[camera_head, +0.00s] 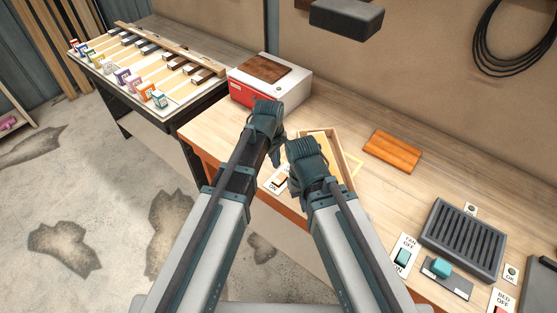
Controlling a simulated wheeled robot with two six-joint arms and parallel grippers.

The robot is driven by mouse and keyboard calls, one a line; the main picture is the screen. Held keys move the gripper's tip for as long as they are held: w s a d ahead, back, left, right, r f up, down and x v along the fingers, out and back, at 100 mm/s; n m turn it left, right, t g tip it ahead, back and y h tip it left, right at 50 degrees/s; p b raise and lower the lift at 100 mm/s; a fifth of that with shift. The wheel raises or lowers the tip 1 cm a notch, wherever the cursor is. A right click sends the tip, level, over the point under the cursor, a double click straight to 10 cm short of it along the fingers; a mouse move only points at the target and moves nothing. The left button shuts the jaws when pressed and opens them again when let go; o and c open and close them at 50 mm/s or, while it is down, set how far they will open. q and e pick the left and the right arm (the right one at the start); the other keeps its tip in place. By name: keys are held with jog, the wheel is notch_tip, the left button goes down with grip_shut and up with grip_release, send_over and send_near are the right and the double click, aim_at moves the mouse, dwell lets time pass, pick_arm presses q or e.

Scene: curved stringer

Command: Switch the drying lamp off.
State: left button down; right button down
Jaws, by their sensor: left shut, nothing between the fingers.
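A dark box-shaped lamp head (346,18) hangs at the top of the view, over the bench; I cannot tell whether it is lit. A white switch plate (275,183) marked ON lies on the bench near its front edge, just below my grippers and partly hidden by my arms; its upper label is covered. My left gripper (277,158) is shut and empty, pointing down above and beyond this plate. My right gripper (296,150) is close beside it on the right, its fingers largely hidden, so its opening does not show.
A shallow wooden tray (350,165) sits behind my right gripper. A red-and-white box (295,92) stands at the back left, an orange board (393,151) to the right. A fan switch (403,257), dark grille (463,240) and bed switch (502,301) are at the right.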

pick_arm(q)
notch_tip(320, 180, up, 6)
jog(key=p, duration=0.5)
send_over(282, 176)
jog(key=s+a, duration=0.2)
jog(key=s, duration=0.1)
jog(key=shift+w+a+r, duration=0.1)
jog(key=shift+w+d, duration=0.55)
jog(key=shift+f, duration=0.2)
jog(key=f+b, duration=0.4)
jog(key=w+f+b, duration=0.1)
jog(key=f+b, duration=0.4)
jog(key=d+f+b, duration=0.1)
jog(key=f+b, duration=0.3)
jog(key=b, duration=0.1)
jog(key=shift+w+f, duration=0.15)
jog(key=shift+f, duration=0.15)
